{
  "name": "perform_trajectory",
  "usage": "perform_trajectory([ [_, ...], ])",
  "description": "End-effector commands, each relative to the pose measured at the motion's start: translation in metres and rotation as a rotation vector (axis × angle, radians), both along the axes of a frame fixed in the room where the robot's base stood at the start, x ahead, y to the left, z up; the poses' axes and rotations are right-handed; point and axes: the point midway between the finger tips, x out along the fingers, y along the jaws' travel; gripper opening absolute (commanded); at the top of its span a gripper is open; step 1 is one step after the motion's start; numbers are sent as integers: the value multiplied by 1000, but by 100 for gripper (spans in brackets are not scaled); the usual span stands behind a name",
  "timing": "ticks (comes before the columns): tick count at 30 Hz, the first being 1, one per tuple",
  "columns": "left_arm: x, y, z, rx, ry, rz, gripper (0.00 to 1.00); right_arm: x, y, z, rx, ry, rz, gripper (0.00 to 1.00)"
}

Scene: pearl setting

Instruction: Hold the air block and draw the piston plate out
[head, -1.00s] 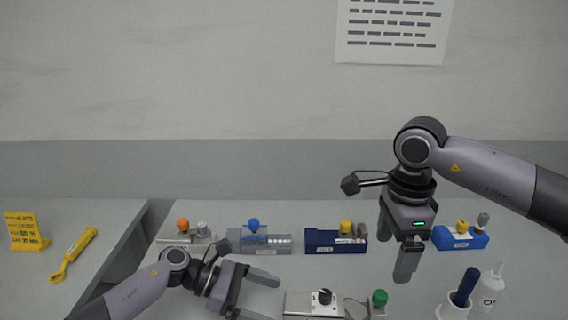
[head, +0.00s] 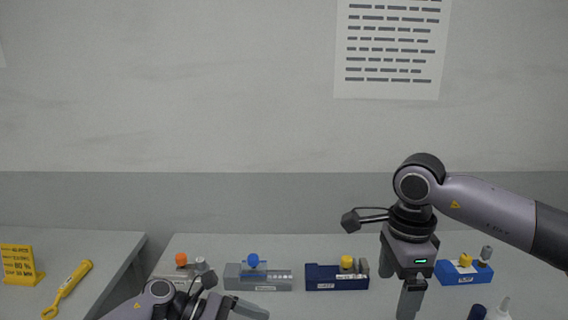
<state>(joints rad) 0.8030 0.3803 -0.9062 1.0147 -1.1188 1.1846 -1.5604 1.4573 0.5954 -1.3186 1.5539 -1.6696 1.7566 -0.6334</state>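Several blocks with coloured knobs stand in a row on the table; I cannot tell which one is the air block, and no piston plate can be made out. They are a grey block with a blue knob (head: 258,277), a dark blue block with a yellow knob (head: 335,277), a lighter blue block (head: 466,272) and a pale block with an orange knob (head: 182,268). My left gripper (head: 248,309) is at the bottom edge, partly cut off, its visible finger empty below the grey block. My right gripper (head: 399,287) hangs pointing down, open and empty, between the two blue blocks.
A white bottle (head: 502,309) and a dark blue-topped thing (head: 477,312) are cut off at the bottom right.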

Motion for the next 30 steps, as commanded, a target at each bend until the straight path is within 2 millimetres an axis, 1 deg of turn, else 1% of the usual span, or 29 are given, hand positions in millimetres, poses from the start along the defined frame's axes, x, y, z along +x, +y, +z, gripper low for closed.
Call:
perform_trajectory([
  [9, 6, 60, 25, 2, -3, 3, 100, 0, 0, 0, 0, 0, 0, 89],
  [12, 7, 77, 33, 2, -3, 3, 100, 0, 0, 0, 0, 0, 0, 89],
  [15, 8, 91, 38, 1, -2, 1, 100, 0, 0, 0, 0, 0, 0, 89],
  [18, 8, 100, 42, 1, -1, 1, 100, 0, 0, 0, 0, 0, 0, 89],
  [21, 9, 104, 44, 0, -1, 1, 100, 0, 0, 0, 0, 0, 0, 89],
  [30, 9, 104, 44, 0, -1, 1, 100, 0, 0, 0, 0, 0, 0, 89],
])
